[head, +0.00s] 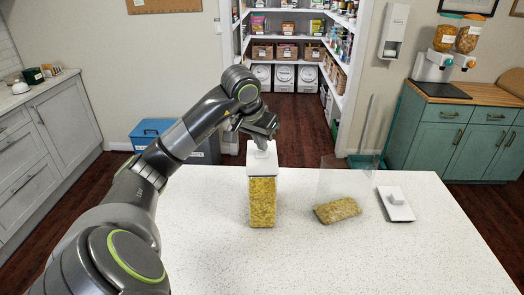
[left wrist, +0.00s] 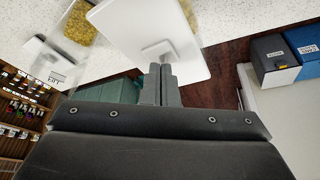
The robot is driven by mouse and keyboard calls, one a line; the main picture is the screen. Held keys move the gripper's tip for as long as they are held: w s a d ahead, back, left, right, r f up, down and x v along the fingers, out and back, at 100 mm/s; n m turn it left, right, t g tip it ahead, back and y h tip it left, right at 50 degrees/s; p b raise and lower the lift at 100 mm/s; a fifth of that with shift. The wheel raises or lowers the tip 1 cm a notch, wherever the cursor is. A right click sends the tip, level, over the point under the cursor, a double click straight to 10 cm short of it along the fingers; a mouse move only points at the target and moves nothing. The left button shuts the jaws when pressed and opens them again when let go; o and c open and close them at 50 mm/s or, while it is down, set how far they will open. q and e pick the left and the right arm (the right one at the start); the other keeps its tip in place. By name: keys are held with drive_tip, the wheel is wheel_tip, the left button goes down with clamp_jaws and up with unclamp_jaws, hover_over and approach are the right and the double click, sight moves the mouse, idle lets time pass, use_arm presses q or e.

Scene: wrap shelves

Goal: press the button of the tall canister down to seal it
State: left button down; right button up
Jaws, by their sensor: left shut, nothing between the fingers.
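The tall canister (head: 262,203) stands upright on the white counter, filled with yellow pasta. Its white lid (head: 257,164) is on top and also shows in the left wrist view (left wrist: 118,28). The button (left wrist: 155,49) is a pale block at the middle of the lid, partly hidden by my fingers. My left gripper (head: 261,145) is shut and empty, pointing down over the button. In the left wrist view its fingertips (left wrist: 160,70) overlap the button; I cannot tell whether they touch it. My right gripper is not in view.
A clear container holding some pasta (head: 337,210) is to the right on the counter (head: 330,262). A loose white lid with a knob (head: 396,205) lies beside it. The counter's front is clear. A blue-lidded bin (head: 152,129) stands on the floor behind.

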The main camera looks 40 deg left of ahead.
use_arm(q)
wheel_tip(320, 180, up, 6)
drive_tip(key=p, duration=0.2)
drive_tip(key=shift+r+p, duration=0.2)
drive_tip(key=shift+p, duration=0.15)
idle(0.5)
